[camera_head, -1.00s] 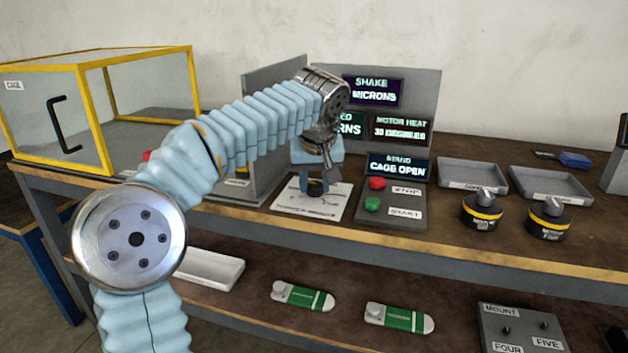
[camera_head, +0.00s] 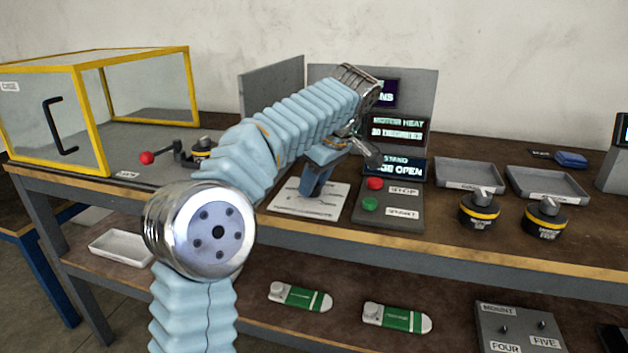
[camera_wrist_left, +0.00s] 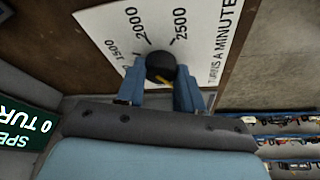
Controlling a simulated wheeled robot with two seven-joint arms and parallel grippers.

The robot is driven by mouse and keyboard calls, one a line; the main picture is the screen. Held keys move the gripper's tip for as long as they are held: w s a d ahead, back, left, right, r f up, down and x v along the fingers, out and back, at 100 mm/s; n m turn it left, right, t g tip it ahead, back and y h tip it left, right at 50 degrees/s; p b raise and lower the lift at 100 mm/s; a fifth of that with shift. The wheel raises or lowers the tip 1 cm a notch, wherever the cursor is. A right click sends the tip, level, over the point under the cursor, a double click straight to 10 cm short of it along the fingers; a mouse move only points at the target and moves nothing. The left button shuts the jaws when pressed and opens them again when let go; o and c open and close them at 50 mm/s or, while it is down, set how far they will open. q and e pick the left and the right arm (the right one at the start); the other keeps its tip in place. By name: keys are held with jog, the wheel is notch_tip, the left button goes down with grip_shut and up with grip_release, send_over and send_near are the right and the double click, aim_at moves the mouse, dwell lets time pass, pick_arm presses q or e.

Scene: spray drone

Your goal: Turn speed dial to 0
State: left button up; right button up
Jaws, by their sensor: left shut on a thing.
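The speed dial (camera_wrist_left: 160,66) is a round black knob with a yellow mark, on a white scale plate (camera_wrist_left: 105,22) printed with 1500, 2000 and 2500. In the left wrist view the yellow mark lies on the side toward my palm, away from those numbers. My left gripper (camera_wrist_left: 161,80) is shut on the knob, one blue finger on each side. In the head view the gripper (camera_head: 316,190) stands over the plate (camera_head: 285,199) and hides the knob. The speed screen (camera_wrist_left: 30,132), partly cut off, reads 0. My right gripper is not in view.
Right of the plate is a panel with a red stop button (camera_head: 375,183) and a green start button (camera_head: 370,203). A yellow-framed cage (camera_head: 103,110) stands at left. Screens, partly hidden by my arm, stand behind. Two trays and two black-yellow pucks (camera_head: 480,209) lie at right.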

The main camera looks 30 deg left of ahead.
pick_arm(q)
jog(key=shift+n, duration=0.4)
jog(key=o, duration=1)
jog(key=shift+o, duration=0.2)
